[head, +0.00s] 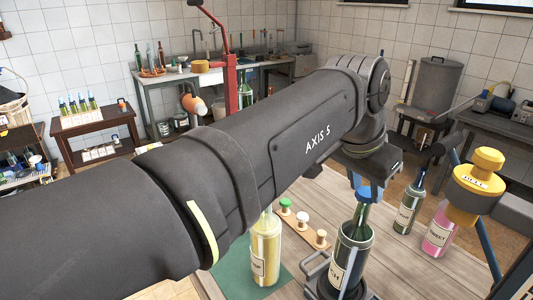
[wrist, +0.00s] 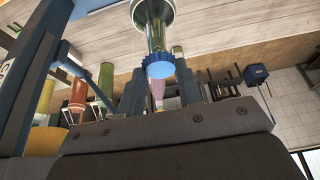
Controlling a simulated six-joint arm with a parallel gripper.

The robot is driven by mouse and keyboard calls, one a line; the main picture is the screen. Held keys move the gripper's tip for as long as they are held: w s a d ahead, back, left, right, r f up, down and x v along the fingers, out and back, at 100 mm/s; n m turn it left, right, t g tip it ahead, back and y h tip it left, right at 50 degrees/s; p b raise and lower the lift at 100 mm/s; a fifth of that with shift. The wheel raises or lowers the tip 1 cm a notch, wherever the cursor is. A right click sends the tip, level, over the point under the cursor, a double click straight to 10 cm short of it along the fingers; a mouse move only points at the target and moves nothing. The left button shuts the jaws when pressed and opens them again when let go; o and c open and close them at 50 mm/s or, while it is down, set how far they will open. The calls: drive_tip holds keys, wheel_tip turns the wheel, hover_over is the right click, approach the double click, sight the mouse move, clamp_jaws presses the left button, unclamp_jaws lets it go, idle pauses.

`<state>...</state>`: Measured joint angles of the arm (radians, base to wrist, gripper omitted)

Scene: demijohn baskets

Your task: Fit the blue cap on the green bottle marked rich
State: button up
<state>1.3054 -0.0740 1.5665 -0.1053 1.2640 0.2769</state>
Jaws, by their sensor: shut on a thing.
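A green bottle (head: 354,250) stands upright in a dark holder with a metal handle on the bench. Its pale label is turned partly away; I make out only an end letter like H. My gripper (head: 368,190) is above its neck, shut on the blue cap (head: 363,189). The cap is at the bottle's mouth; I cannot tell whether it touches or is seated. In the wrist view the ridged blue cap (wrist: 157,66) is between the fingers (wrist: 158,85), in line with the green bottle (wrist: 152,15). My arm hides part of the bench.
A yellow bottle (head: 265,250) stands at left on a green mat (head: 232,268). A wooden strip (head: 312,236) holds green, white and orange stoppers. A dark green bottle (head: 406,212) and a pink bottle (head: 440,232) stand at right, near a yellow-headed device (head: 477,185).

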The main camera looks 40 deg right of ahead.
drive_tip(key=shift+f, duration=0.15)
drive_tip(key=o, duration=1)
drive_tip(key=shift+o, duration=0.2)
drive_tip(key=v, duration=1.7)
drive_tip(key=shift+r, duration=0.25)
drive_tip(key=shift+f, duration=0.1)
drive_tip(key=x, duration=1.7)
drive_tip(key=shift+f, duration=0.15)
drive_tip(key=shift+r, duration=0.2)
